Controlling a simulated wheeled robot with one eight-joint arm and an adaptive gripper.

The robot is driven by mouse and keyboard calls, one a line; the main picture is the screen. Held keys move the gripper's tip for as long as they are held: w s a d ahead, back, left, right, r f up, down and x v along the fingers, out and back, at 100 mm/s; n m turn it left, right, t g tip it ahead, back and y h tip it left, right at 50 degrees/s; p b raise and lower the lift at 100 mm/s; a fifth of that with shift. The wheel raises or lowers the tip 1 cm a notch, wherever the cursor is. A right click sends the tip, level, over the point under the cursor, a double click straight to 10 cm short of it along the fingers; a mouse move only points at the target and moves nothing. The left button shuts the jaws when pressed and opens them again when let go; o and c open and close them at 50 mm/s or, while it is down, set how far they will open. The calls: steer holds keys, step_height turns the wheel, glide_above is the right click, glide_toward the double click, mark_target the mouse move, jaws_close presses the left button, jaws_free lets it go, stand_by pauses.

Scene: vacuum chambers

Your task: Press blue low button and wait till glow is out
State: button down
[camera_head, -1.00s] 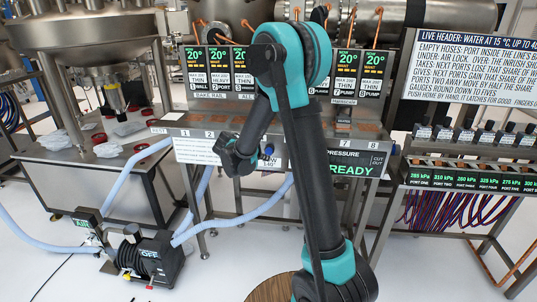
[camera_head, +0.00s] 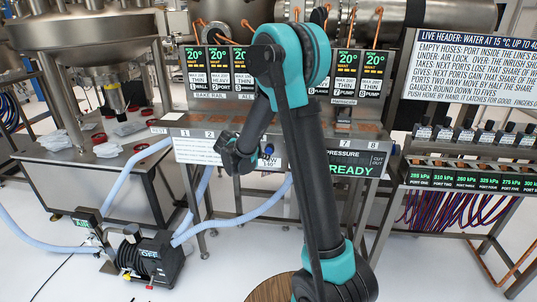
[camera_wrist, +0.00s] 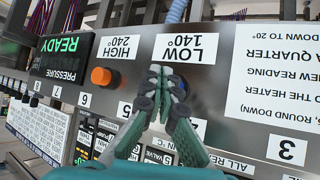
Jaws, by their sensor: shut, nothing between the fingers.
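The blue button (camera_head: 269,150) shows on the front panel of the bench in the head view, just right of my gripper (camera_head: 240,160). In the wrist view, which is upside down, the white label LOW 140° (camera_wrist: 186,49) stands by my gripper (camera_wrist: 160,72). My fingers are shut and empty, with the tips close to the panel just below that label. The blue button is mostly hidden behind the fingers there. I cannot tell whether the tips touch it, and no glow is clear.
An orange button (camera_wrist: 101,76) with the label HIGH 240° (camera_wrist: 118,48) sits beside it on the panel. A green READY pressure display (camera_head: 350,170) is to the right. Pale blue hoses (camera_head: 235,218) run below the bench to a black pump (camera_head: 150,262).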

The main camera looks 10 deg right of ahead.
steer(key=shift+w, duration=0.1)
stand_by(0.6)
steer(key=shift+w+d, duration=0.1)
steer(key=shift+w, duration=0.2)
steer(key=shift+w+d, duration=0.2)
steer(key=shift+w, duration=0.35)
stand_by(0.9)
steer(key=shift+s, duration=0.1)
steer(key=shift+s+a, duration=0.3)
steer(key=shift+s, duration=0.6)
steer(key=shift+s+a, duration=0.25)
steer(key=shift+s, duration=0.55)
steer(key=shift+s+a, duration=0.3)
steer(key=shift+s, duration=0.45)
steer(key=shift+s+a, duration=0.25)
steer(key=shift+s, duration=0.55)
